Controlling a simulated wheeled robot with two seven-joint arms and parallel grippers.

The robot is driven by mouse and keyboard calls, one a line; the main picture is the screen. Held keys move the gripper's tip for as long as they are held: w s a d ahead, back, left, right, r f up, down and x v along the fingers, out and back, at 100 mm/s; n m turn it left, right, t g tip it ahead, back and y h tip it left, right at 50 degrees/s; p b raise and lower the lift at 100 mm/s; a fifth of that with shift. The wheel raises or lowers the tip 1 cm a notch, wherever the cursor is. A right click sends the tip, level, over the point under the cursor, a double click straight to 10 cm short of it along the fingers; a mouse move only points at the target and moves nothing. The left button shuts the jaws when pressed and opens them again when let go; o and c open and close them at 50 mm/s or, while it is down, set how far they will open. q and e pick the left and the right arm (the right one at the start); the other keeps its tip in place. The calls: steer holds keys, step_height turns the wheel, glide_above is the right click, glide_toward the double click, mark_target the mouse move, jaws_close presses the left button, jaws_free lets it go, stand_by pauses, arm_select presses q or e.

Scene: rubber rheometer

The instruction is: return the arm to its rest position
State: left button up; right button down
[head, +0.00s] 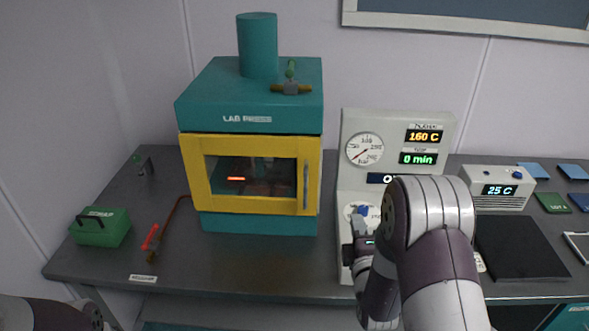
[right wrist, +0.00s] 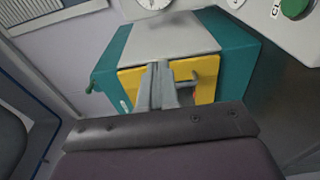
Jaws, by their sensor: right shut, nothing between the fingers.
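My right arm reaches up from the lower right in the head view, and its forearm hides part of the control panel (head: 440,150). My right gripper (head: 359,232) is in front of the panel's lower part, close to a blue knob (head: 361,210); I cannot tell whether they touch. In the right wrist view the fingers (right wrist: 158,82) are together and empty, with a teal and yellow body (right wrist: 235,50) beyond them. Of my left arm only a link shows at the lower left; its gripper is out of view.
A teal lab press (head: 250,105) with a closed yellow door (head: 198,170) stands mid-bench. A 25 C unit (head: 497,200) and black mat (head: 520,250) are right.

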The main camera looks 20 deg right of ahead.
steer(key=s+a+f+m+g+y, duration=0.35)
steer(key=s+f+m+g, duration=0.45)
steer(key=f+m+g, duration=0.35)
steer(key=s+a+r+m+g+y, duration=0.1)
steer(key=s+a+r+m+g, duration=0.2)
steer(key=s+a+r, duration=0.3)
steer(key=s+a+g, duration=0.1)
steer(key=s+a, duration=0.1)
steer(key=a, duration=0.1)
steer(key=shift+r+g+y, duration=0.1)
steer(key=shift+g+y, duration=0.15)
